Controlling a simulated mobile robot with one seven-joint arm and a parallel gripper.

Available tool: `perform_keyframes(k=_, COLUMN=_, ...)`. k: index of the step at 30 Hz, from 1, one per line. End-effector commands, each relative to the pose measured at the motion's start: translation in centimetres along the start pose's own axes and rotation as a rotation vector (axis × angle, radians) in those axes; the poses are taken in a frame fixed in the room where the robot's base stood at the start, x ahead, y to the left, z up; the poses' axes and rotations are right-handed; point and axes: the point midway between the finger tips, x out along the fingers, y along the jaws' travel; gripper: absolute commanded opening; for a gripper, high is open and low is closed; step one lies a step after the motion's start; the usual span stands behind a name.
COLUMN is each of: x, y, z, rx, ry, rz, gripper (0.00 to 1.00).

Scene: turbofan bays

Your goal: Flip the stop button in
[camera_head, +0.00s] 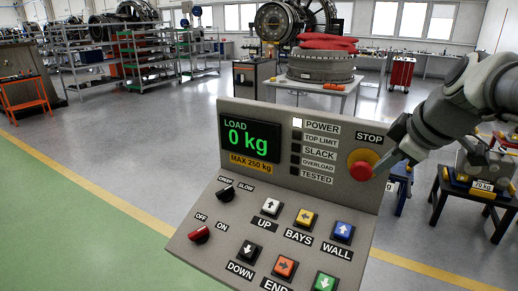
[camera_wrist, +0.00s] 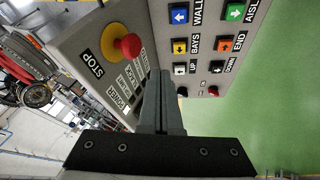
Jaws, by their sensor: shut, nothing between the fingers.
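The stop button (camera_head: 361,170) is a red mushroom head on a yellow ring, under the word STOP on the upright face of a grey control panel (camera_head: 205,258). My gripper (camera_head: 381,174) is at the right of the button in the head view, its fingertips close to the red head; I cannot tell whether they touch it. In the wrist view the red button (camera_wrist: 128,46) stands out from the panel, left of and beyond the shut fingers (camera_wrist: 165,78). The fingers are together with nothing between them.
A lit display (camera_head: 249,138) reads 0 kg. Coloured push buttons, such as UP (camera_head: 271,207), and two rotary switches, one a red OFF/ON switch (camera_head: 200,234), fill the sloped lower face. Open floor (camera_head: 75,215) lies at left.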

Motion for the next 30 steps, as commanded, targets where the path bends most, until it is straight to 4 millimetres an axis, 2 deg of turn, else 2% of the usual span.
perform_keyframes(k=11, x=0.0, y=0.4, z=0.1, rx=-0.018, ry=0.0, rz=0.004, gripper=0.0)
perform_keyframes(k=16, x=1.0, y=0.3, z=0.1, rx=-0.017, ry=-0.001, rz=0.0, gripper=0.0)
perform_keyframes(k=20, x=3.1, y=0.3, z=0.1, rx=-0.016, ry=-0.003, rz=-0.002, gripper=0.0)
perform_keyframes(k=30, x=10.2, y=0.3, z=0.1, rx=-0.016, ry=-0.003, rz=-0.002, gripper=0.0)
